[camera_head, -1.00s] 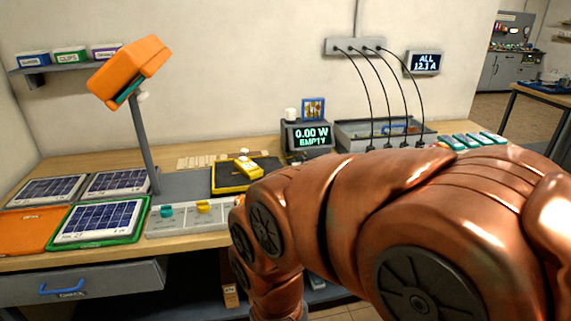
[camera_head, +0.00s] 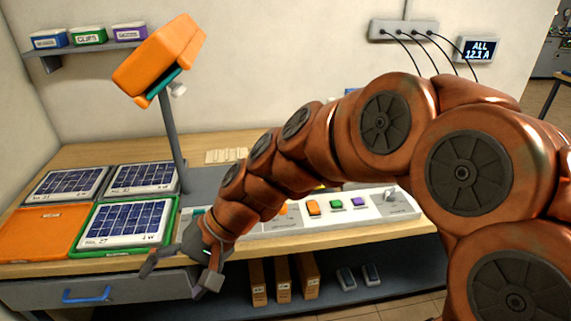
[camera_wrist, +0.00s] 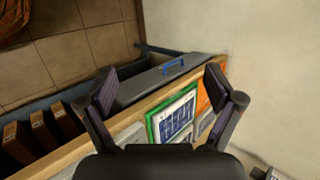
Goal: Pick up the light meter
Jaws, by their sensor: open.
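No light meter can be made out for certain now; the middle of the bench behind my arm is hidden. A yellow handheld device on a black and yellow pad showed there one second ago. My gripper (camera_head: 180,272) is open and empty, in front of the bench's front edge near the drawer. In the wrist view its two fingers (camera_wrist: 160,82) are spread wide, with the drawer and bench edge beyond them.
A green-framed solar panel (camera_head: 128,223) lies beside an orange tray (camera_head: 38,233) and other panels. An orange lamp (camera_head: 160,58) stands above them. A grey drawer (camera_head: 130,290) has a blue handle. A control strip (camera_head: 375,212) runs along the bench front. Boxes (camera_head: 283,278) stand below.

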